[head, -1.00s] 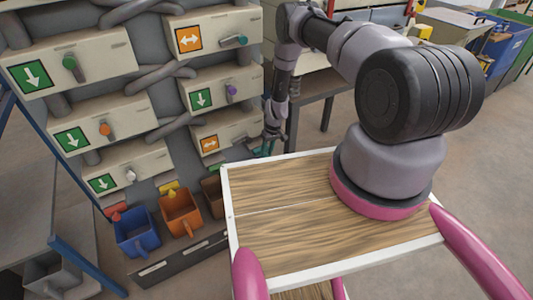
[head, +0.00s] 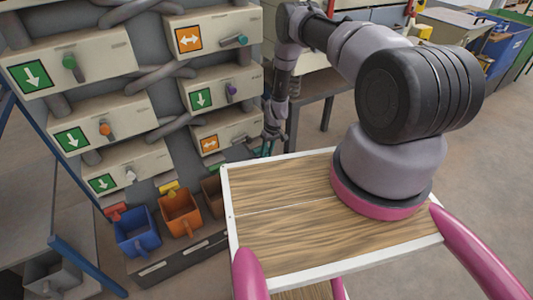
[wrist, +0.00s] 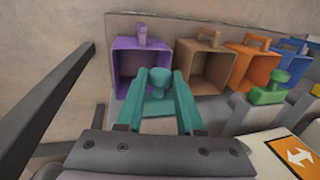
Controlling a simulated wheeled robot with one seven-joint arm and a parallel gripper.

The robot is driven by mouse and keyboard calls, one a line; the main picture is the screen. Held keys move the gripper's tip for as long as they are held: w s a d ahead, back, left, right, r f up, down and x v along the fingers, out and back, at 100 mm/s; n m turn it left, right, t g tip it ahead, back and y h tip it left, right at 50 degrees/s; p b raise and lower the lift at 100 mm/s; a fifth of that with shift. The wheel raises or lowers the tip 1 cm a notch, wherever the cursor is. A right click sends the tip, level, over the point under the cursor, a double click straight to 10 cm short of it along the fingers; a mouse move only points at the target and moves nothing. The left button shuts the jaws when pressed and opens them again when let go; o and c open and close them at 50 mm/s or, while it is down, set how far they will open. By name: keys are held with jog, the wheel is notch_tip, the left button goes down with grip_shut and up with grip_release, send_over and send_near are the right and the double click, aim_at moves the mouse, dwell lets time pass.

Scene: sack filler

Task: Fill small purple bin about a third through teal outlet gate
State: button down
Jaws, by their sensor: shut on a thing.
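The small purple bin (wrist: 128,62) stands at the left of the bin row in the wrist view, its open mouth toward the camera. I see no contents, but its lower part is hidden behind my gripper. The teal outlet gate's rounded handle (wrist: 158,84) sits between my gripper's two teal fingers, in front of the bin. My gripper (wrist: 159,76) is shut on this handle. In the head view my gripper (head: 267,146) is small, at the right end of the panel; the purple bin is hidden there.
A brown bin (wrist: 198,72), orange bin (wrist: 246,72) and blue bin (wrist: 284,58) stand beside the purple one. A green handle (wrist: 268,96) lies right of my gripper. The panel (head: 100,115) carries several levers with arrow signs. A dark bar (wrist: 45,110) runs along the left.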

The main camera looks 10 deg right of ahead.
dwell(0.4)
jog(key=shift+s+d, duration=0.25)
jog(key=shift+s, duration=0.3)
jog(key=shift+s+d, duration=0.2)
jog(key=shift+s, duration=0.35)
jog(key=c, duration=0.5)
grip_release()
jog(key=shift+c, duration=0.2)
jog(key=shift+r, duration=0.15)
jog(key=v, duration=1)
jog(key=shift+r, duration=0.25)
jog(key=shift+c, duration=0.3)
